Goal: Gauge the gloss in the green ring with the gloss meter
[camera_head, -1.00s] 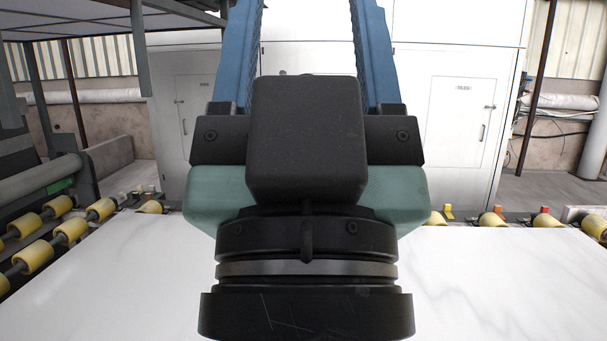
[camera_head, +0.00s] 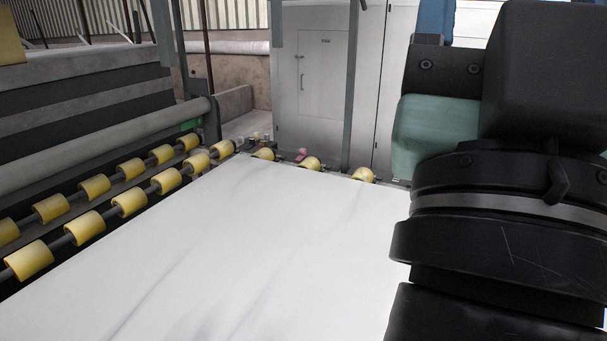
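The white stone slab (camera_head: 240,250) with faint grey veins fills the lower middle of the view. My gripper (camera_head: 430,135) is at the right edge, above the slab's right side. I see its teal body, black parts and a short piece of one blue finger at the top. Its fingertips are out of frame, so I cannot tell whether it is open or holds anything. I make out no gloss meter and no green ring on the visible slab. My arm hides the slab's right part.
Yellow rollers (camera_head: 129,202) run along the slab's left edge, and several more stand at its far edge. A small pink item (camera_head: 302,153) is by the far rollers. A long grey roller (camera_head: 120,145) lies at left. A pale cabinet (camera_head: 320,90) stands behind. The visible slab is clear.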

